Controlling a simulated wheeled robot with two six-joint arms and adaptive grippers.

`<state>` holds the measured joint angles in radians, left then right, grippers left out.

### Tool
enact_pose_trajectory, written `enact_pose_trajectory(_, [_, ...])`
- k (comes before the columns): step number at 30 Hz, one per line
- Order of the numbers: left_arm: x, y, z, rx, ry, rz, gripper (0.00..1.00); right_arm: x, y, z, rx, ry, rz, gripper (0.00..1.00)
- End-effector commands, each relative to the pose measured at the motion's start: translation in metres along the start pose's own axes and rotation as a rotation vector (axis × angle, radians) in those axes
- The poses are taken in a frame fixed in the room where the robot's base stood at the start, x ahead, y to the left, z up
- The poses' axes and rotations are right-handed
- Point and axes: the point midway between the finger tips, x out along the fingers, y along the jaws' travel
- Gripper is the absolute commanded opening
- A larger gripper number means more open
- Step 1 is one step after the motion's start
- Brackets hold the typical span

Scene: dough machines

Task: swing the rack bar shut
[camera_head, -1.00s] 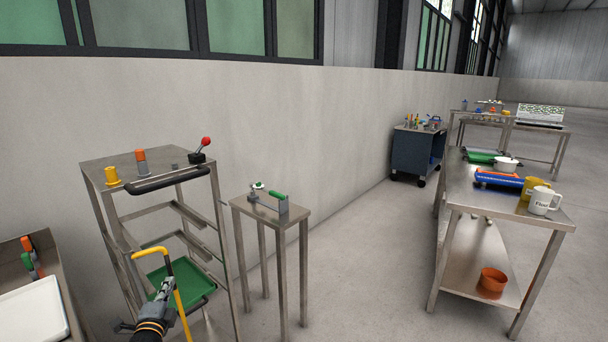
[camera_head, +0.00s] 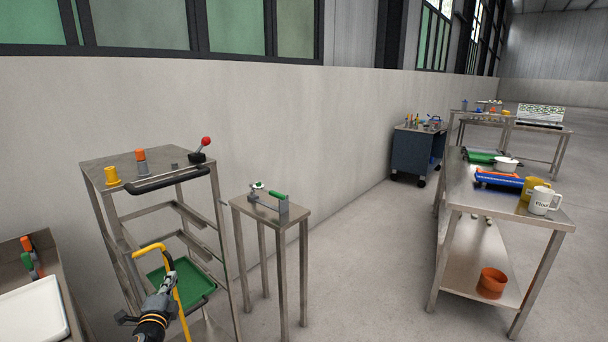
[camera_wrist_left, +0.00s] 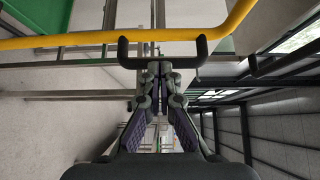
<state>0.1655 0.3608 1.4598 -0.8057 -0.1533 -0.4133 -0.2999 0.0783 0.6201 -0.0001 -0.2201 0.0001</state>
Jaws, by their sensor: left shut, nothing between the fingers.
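The yellow rack bar (camera_head: 151,246) hangs at the front of the steel rack (camera_head: 125,160); its top arm bends into a long upright part beside my gripper. In the left wrist view the bar (camera_wrist_left: 85,41) crosses the top of the picture. My left gripper (camera_head: 168,266) is shut and empty, close to the bar's upright part. Its closed fingers also show in the left wrist view (camera_wrist_left: 158,72), just below the bar. I cannot tell whether they touch it. A green tray (camera_head: 182,283) sits low in the rack, partly hidden by the bar and gripper. My right gripper is out of view.
The rack has a black handle (camera_head: 165,181) and a red-knobbed lever (camera_head: 203,149). A small steel stand (camera_head: 302,212) with a green-handled device is to its right. A bin with a white tray (camera_head: 32,312) is at left. The floor between stand and workbench (camera_head: 455,206) is clear.

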Motion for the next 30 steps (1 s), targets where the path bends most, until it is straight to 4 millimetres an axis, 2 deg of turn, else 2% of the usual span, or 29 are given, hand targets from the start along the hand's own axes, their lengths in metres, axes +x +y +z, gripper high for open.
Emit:
enact_pose_trajectory(5, [-0.002, 0.0, 0.0, 0.001, 0.0, 0.0, 0.0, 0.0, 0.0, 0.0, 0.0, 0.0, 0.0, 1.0])
enact_pose_trajectory(21, [-0.048, 0.001, 0.0, 0.001, 0.001, 0.001, 0.0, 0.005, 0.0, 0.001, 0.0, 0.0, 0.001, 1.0])
enact_pose_trajectory(30, [-0.05, 0.0, 0.0, 0.0, 0.0, 0.0, 0.0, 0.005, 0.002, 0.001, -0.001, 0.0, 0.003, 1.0])
